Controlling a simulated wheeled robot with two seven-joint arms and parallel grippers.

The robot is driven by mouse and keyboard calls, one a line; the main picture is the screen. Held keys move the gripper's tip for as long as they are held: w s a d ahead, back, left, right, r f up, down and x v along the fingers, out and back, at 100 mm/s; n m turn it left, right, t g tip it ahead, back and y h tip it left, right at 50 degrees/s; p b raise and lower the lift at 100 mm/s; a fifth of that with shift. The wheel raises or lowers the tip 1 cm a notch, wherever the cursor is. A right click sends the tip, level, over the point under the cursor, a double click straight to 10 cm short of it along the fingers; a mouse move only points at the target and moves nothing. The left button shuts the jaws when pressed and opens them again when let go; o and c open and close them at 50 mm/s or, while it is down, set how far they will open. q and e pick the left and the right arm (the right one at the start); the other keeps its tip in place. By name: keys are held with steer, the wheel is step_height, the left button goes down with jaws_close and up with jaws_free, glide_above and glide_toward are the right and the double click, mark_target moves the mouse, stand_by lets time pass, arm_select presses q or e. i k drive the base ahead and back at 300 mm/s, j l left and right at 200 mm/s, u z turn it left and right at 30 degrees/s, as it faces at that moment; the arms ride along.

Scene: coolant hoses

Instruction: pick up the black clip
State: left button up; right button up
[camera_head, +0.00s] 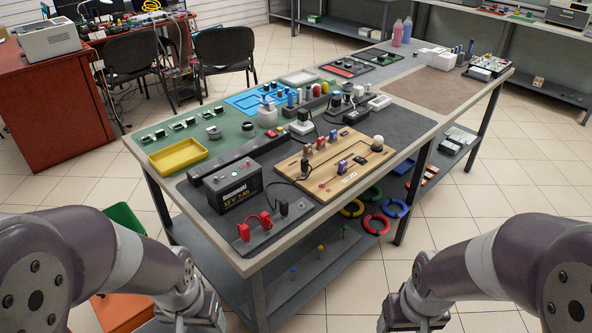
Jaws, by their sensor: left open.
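A small black clip (284,208) appears to stand on the dark grey strip (262,232) at the near corner of the table, to the right of the red clips (254,226). It is small, so its exact shape is hard to tell. My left gripper (190,318) is at the bottom edge, left of the table's near corner and well apart from the clip. It is open, with its tips partly cut off. My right gripper (408,318) is at the bottom edge, right of the table and away from everything on it. Its fingers are not clear.
A black battery (233,186) stands just behind the strip. A wooden board (345,180) with small parts lies to the right, and a yellow tray (178,155) to the left. The floor around the table's front is mostly clear.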

mark_target(305, 162)
steer(key=u, duration=0.8)
steer(key=i+l+u, duration=0.1)
steer(key=l+u, duration=0.9)
steer(key=u, duration=0.15)
steer(key=l+u, duration=0.4)
